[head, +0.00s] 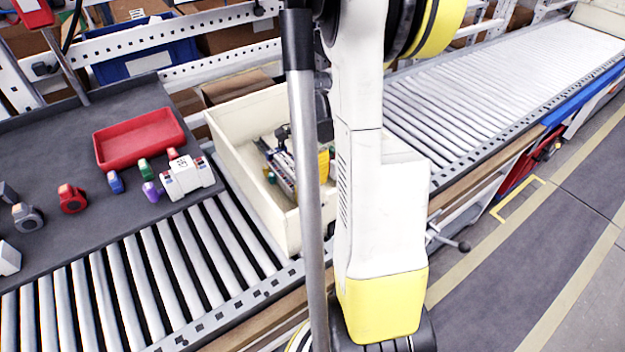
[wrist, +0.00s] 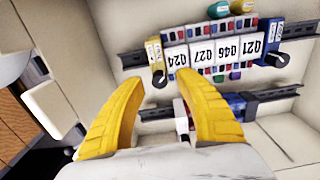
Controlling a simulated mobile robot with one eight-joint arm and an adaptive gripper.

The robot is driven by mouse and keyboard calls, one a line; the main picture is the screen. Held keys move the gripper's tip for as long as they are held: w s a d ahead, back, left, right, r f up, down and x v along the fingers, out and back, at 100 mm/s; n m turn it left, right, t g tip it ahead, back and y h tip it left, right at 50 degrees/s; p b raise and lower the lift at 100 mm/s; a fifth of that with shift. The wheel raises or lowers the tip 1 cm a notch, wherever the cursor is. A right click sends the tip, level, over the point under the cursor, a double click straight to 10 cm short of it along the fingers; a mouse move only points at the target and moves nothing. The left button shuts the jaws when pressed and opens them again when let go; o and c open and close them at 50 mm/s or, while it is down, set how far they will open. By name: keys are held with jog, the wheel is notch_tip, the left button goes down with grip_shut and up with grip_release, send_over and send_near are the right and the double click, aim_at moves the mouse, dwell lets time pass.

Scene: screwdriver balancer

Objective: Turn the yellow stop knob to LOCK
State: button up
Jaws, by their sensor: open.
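In the wrist view, a yellow stop (wrist: 153,52) with a small black knob (wrist: 158,79) sits at the left end of a row of labelled white blocks on a dark rail. My gripper (wrist: 159,76) is open, its two yellow fingers spread. The knob appears between the fingertips in the picture. I cannot tell whether either finger touches it. Lettering on the stop is too small to read. In the head view, the rail assembly (head: 277,163) lies inside a cream bin (head: 232,160), partly hidden by my arm.
In the wrist view, a blue stop (wrist: 272,40) with a black knob ends the row at right. A second rail (wrist: 283,92) runs below, carrying a blue part (wrist: 228,103). Bin walls surround the gripper. In the head view, a red tray (head: 140,138) and coloured parts lie left of the bin.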

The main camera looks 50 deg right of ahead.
jog(key=shift+f, duration=0.55)
jog(key=shift+c, duration=0.5)
grip_shut()
